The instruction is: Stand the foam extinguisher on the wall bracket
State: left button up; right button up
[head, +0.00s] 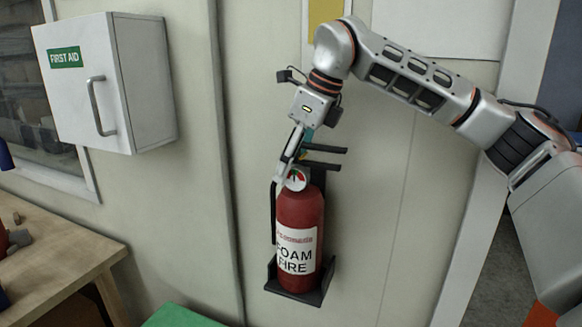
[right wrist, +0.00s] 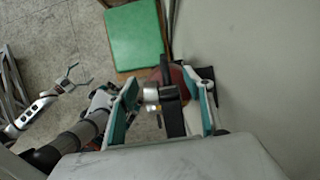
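The red foam extinguisher (head: 298,215) stands upright on the base plate of the black wall bracket (head: 300,290), with its back toward the wall. Its white label and round gauge face out. My right gripper (head: 294,168) is at the extinguisher's top, reaching down from above. In the right wrist view its fingers (right wrist: 168,90) are spread on either side of the black handle and silver valve (right wrist: 151,93), with gaps visible. My left gripper (right wrist: 75,76) shows small in the right wrist view, away from the extinguisher, its fingers apart.
A white first aid cabinet (head: 108,80) hangs on the wall at the upper left. A wooden bench (head: 60,255) stands at the lower left. A green-topped item (head: 180,316) is low in front of the wall. The wall right of the bracket is clear.

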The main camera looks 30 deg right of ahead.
jog(key=shift+s+f, duration=0.1)
jog(key=shift+f, duration=0.45)
jog(key=shift+d+r, duration=0.1)
jog(key=shift+r, duration=0.2)
jog(key=v, duration=1.2)
